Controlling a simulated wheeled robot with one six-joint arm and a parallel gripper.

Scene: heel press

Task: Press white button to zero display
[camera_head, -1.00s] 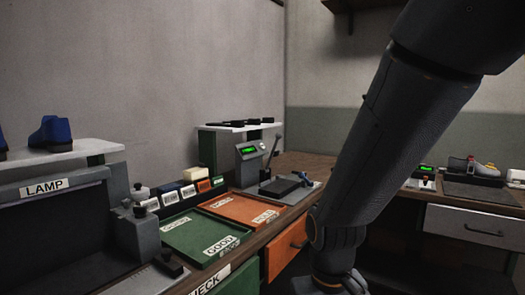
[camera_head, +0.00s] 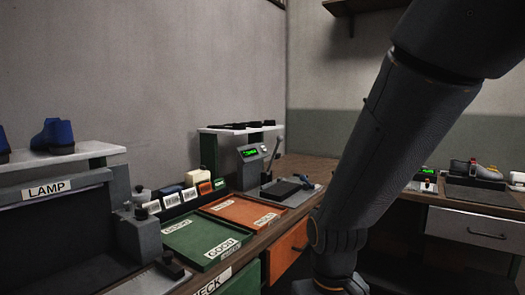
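A grey unit with a lit green display (camera_head: 249,152) stands on the bench by the far wall, with a lever beside it; the digits are too small to read. A second small unit with a green display (camera_head: 428,171) stands on the right-hand bench. Small light and red spots show on its front, too small to tell whether one is a white button. My arm (camera_head: 375,165) crosses the right half of the picture and runs down to the bottom edge. My gripper is out of view.
A green tray (camera_head: 183,240) and an orange tray (camera_head: 232,212) lie on the left bench, with several small labelled boxes behind. A lamp booth (camera_head: 60,215) stands at left. A grey shoe (camera_head: 485,171) lies on the right bench.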

